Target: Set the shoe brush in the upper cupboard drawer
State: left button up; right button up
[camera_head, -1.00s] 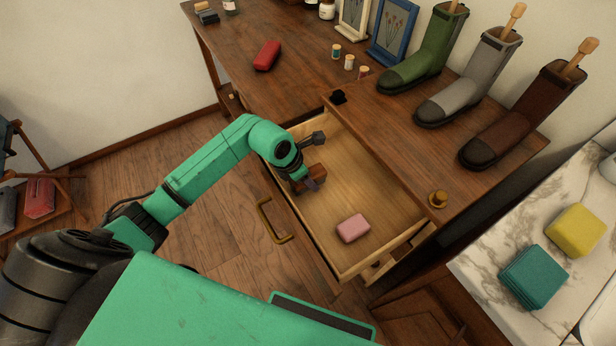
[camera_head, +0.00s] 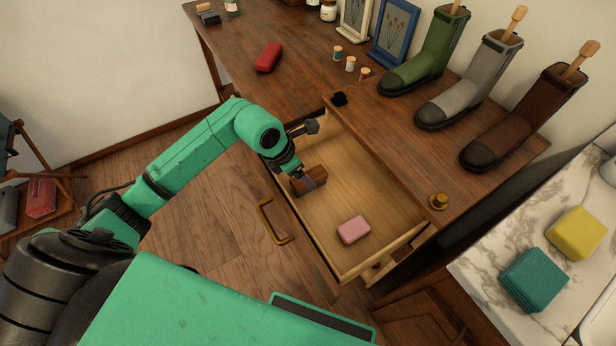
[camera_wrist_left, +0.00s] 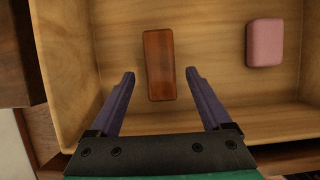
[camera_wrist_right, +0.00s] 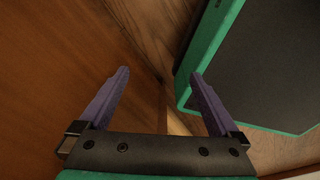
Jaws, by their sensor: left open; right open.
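The shoe brush, a reddish-brown wooden block (camera_head: 309,181), lies in the open upper drawer (camera_head: 375,192) toward its left end. It also shows in the left wrist view (camera_wrist_left: 159,65), lying flat on the drawer floor between and beyond the fingertips. My left gripper (camera_head: 303,176) is over the drawer just above the brush; in its wrist view the fingers (camera_wrist_left: 160,80) are spread, with a gap to the brush on both sides. My right gripper (camera_wrist_right: 160,75) is open and empty, close to brown wooden surfaces, and is not seen in the head view.
A pink block (camera_head: 353,229) shares the drawer, nearer its right front. The drawer has a brass handle (camera_head: 272,222). Above, the wooden top holds a red case (camera_head: 268,56), spools, frames and boots (camera_head: 424,55). A marble counter with yellow and teal blocks (camera_head: 533,279) is at right.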

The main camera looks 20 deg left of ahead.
pick_arm(q)
jog(key=v, duration=0.7)
jog(key=shift+f, duration=0.1)
